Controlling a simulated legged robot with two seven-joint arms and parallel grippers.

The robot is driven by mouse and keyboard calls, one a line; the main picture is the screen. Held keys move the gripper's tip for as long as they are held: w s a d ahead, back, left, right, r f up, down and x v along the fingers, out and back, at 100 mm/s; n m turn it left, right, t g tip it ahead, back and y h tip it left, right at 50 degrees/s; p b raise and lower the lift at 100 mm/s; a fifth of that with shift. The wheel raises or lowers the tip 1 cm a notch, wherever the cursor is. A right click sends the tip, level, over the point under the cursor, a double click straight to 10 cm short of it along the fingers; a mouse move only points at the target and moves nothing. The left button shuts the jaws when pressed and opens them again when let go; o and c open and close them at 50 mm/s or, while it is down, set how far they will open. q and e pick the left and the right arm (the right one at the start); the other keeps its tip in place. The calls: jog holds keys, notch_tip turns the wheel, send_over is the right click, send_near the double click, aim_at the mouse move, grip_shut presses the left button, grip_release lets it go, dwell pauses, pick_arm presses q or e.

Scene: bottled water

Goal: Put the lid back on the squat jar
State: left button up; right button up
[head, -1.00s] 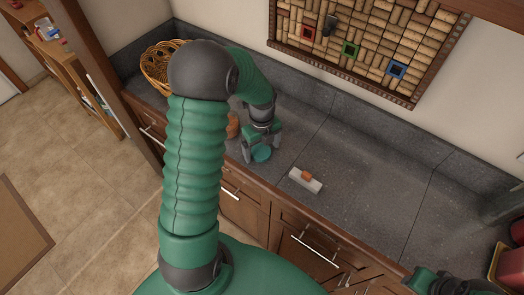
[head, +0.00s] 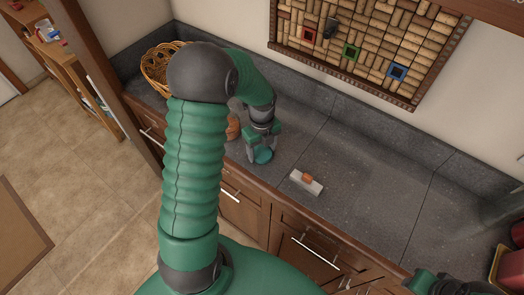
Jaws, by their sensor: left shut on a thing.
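My left gripper (head: 262,150) is low over the dark counter, shut on a round teal lid (head: 263,156). The lid looks roughly level; I cannot tell whether it touches the counter. An orange-brown rounded object (head: 233,127), possibly the squat jar, is just left of the gripper. My left arm hides most of it, so its top and opening cannot be made out. My right gripper is not visible; only part of my right arm shows at the bottom right.
A pale block with an orange piece on top (head: 307,181) lies right of the gripper, near the counter's front. A wicker basket (head: 155,66) stands at the back left. A cork board (head: 365,45) hangs on the wall.

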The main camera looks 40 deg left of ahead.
aim_at(261, 154)
pick_arm(q)
jog(key=r, duration=0.3)
jog(key=shift+s+d+r+b, duration=0.1)
jog(key=shift+s+r+b, duration=0.05)
jog(key=shift+s+b, duration=0.2)
jog(key=s+d, duration=0.3)
jog(key=s, duration=0.4)
jog(key=s+d+r, duration=0.1)
jog(key=s+d, duration=0.1)
jog(key=s, duration=0.5)
jog(key=shift+d+r+b, duration=0.25)
jog(key=shift+d+b, duration=0.1)
jog(key=shift+d, duration=0.05)
